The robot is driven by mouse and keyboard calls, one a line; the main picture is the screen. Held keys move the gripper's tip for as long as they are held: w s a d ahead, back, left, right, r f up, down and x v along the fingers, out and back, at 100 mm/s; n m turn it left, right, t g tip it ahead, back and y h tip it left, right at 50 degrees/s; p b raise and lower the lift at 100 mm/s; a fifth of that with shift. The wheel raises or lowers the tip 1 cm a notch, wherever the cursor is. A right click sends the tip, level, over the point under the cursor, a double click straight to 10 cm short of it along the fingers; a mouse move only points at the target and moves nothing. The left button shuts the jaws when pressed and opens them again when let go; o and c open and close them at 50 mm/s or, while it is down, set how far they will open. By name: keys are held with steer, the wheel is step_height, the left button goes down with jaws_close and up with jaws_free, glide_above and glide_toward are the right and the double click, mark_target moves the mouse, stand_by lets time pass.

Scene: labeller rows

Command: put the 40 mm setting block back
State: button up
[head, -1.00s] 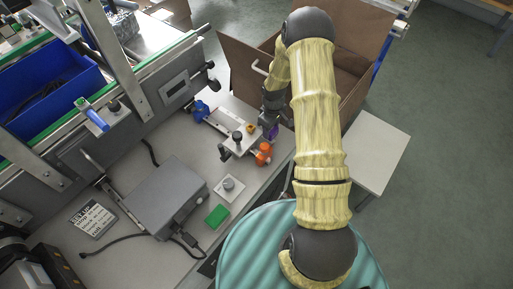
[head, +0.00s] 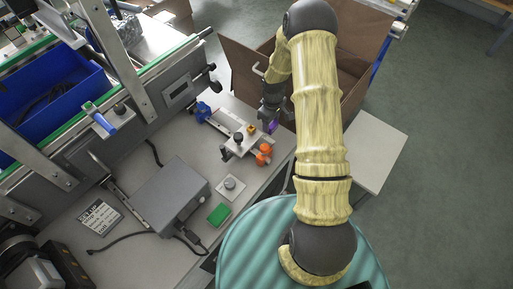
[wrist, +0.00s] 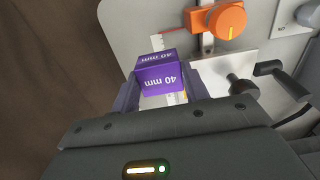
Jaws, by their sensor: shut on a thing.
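The purple setting block (wrist: 157,77), marked "40 mm", is held between the two fingers of my gripper (wrist: 158,92) in the wrist view. In the head view the block (head: 272,127) shows as a small purple patch below my gripper (head: 271,112), beside the right end of a light metal fixture plate (head: 236,149). My gripper is shut on the block. In the wrist view the block overlaps the fixture in the picture; whether it touches anything below is hidden.
Orange knobs (head: 264,154) and a black-handled clamp (wrist: 243,88) stand close to the block. A blue part (head: 202,112) and a green block (head: 218,214) lie on the bench. A grey box (head: 168,193) sits nearer. An open cardboard carton (head: 243,62) stands behind my gripper.

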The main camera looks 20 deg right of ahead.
mark_target(272, 123)
steer(key=shift+d+r+p, duration=0.15)
steer(key=shift+r+p, duration=1)
steer(key=shift+r, duration=0.55)
steer(key=shift+s+a+r, duration=0.15)
steer(key=shift+a+r, duration=0.05)
steer(key=shift+a, duration=0.15)
steer(key=s+a+r+m+p, duration=0.3)
steer(key=s+a+m+p, duration=0.1)
steer(key=a+m+p, duration=0.2)
steer(key=shift+s+a+m, duration=0.3)
steer(key=shift+s+m, duration=0.05)
steer(key=shift+m, duration=0.25)
steer(key=shift+r, duration=0.1)
